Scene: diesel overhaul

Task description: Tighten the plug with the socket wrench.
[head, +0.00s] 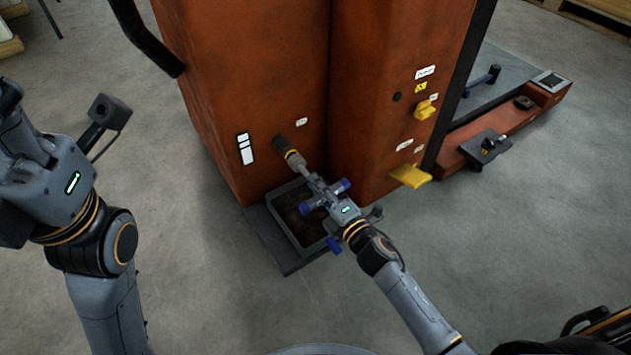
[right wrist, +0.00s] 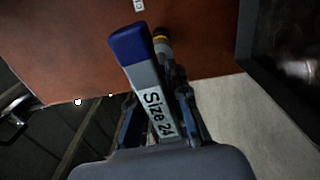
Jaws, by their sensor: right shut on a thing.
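My right gripper (head: 326,195) is shut on the socket wrench, which has a grey handle with blue ends (head: 341,186). The right wrist view shows its blue handle end (right wrist: 129,42) and a "Size 24" label. The dark socket with a yellow band (head: 290,153) points at the lower face of the orange-red machine (head: 255,90). It also shows in the right wrist view (right wrist: 162,45). Its tip is at or very near the panel; I cannot tell contact. The plug cannot be made out, perhaps covered by the socket.
A dark drain tray with a grey rim (head: 284,230) stands on the floor below the wrench. Yellow handles (head: 410,176) stick out of the machine to the right. An orange beam with dark tools (head: 485,146) lies farther right. The floor at the front is clear.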

